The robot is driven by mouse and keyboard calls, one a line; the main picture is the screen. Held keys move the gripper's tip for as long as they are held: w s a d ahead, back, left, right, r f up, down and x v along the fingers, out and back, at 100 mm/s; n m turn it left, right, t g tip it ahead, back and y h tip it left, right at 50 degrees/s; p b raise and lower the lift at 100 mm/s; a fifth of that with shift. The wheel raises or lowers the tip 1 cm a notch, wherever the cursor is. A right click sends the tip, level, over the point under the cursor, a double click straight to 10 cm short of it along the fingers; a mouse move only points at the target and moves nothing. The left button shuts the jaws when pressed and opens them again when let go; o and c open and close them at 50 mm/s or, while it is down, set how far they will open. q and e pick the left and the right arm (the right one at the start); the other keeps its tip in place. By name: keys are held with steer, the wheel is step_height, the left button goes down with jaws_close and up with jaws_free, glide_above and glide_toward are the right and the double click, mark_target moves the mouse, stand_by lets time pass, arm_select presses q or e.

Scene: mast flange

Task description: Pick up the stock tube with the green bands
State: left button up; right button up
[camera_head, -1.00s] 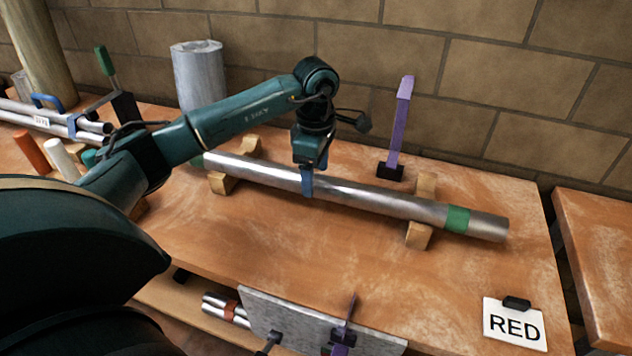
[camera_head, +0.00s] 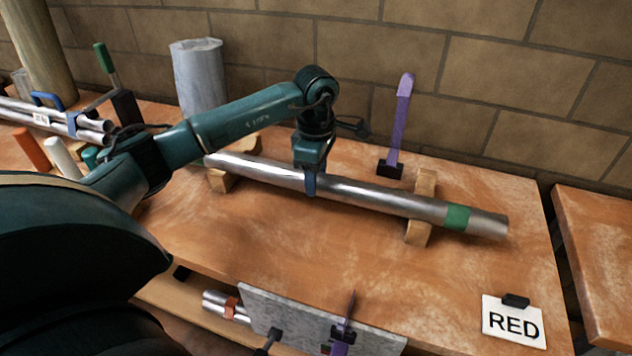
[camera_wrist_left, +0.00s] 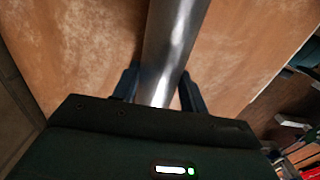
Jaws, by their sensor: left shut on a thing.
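The stock tube (camera_head: 375,194) is a long silver metal tube on the bench. A green band (camera_head: 457,217) shows near its right end; the far left end is partly hidden behind my arm. It rests at or just over two wooden V-blocks, the left one (camera_head: 220,181) and the right one (camera_head: 418,233). My left gripper (camera_head: 311,184) is shut on the tube near its middle, from above. In the left wrist view the tube (camera_wrist_left: 172,50) runs between the two blue fingers (camera_wrist_left: 158,92). My right gripper is not in view.
A purple upright (camera_head: 399,130) on a black foot stands behind the tube. A grey cylinder (camera_head: 200,78) stands at back left, near other silver tubes (camera_head: 60,118). A RED card (camera_head: 514,321) is at front right. A grey plate (camera_head: 315,318) stands below the bench's front edge.

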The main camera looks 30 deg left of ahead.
arm_select(q)
steer(key=c, duration=0.3)
steer(key=shift+r, duration=0.1)
steer(key=shift+c, duration=0.2)
